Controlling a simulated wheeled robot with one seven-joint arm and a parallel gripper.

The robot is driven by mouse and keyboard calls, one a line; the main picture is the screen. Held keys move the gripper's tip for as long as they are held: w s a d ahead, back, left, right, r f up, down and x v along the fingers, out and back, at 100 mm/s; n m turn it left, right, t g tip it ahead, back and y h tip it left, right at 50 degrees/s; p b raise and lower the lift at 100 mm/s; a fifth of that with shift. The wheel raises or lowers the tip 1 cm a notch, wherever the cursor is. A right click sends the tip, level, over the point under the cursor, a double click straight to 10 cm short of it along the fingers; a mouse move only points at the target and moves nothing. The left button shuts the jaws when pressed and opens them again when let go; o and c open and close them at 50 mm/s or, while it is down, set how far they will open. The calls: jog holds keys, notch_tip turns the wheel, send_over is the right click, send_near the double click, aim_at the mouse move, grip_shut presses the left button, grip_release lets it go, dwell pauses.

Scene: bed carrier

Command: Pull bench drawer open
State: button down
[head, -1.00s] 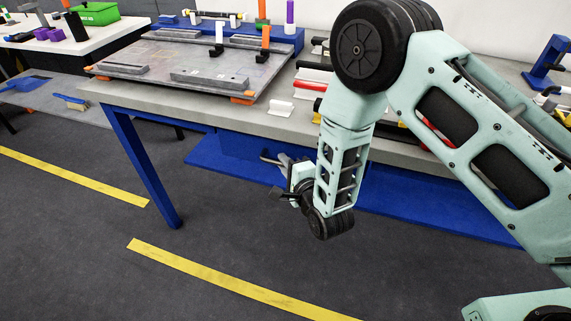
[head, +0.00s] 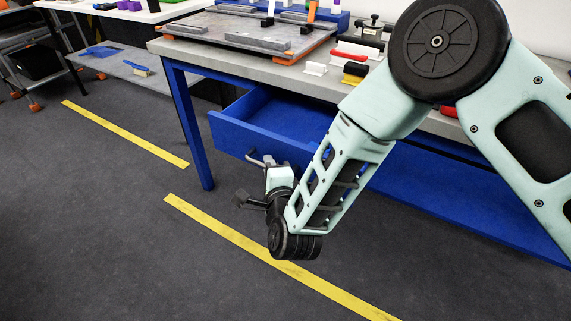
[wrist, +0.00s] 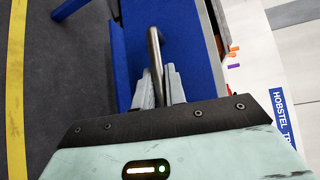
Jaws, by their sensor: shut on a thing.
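The blue bench drawer (head: 262,124) under the grey worktop stands pulled out, and its empty inside shows in the head view. Its metal bar handle (head: 254,158) is on the drawer front, facing my side. My gripper (head: 264,165) is at that handle. In the wrist view the grey fingers of my gripper (wrist: 161,88) are shut on the handle (wrist: 154,48), one on each side of the bar. The blue drawer front (wrist: 130,75) shows beyond the fingers. My forearm hides the right part of the drawer in the head view.
The workbench (head: 205,53) carries a metal plate (head: 245,35) and several tools. A blue bench leg (head: 188,125) stands left of the drawer. A blue lower shelf (head: 450,190) runs to the right. The dark floor with yellow stripes (head: 240,238) is clear in front.

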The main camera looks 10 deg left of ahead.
jog(key=s+a, duration=0.2)
jog(key=s, duration=0.4)
jog(key=shift+s+a+b, duration=0.15)
jog(key=shift+s+b, duration=0.15)
jog(key=shift+b, duration=0.1)
jog(key=c, duration=1.5)
grip_release()
jog(key=shift+o, duration=0.2)
jog(key=v, duration=1.7)
jog(key=shift+s+b, duration=0.2)
jog(key=shift+b, duration=0.2)
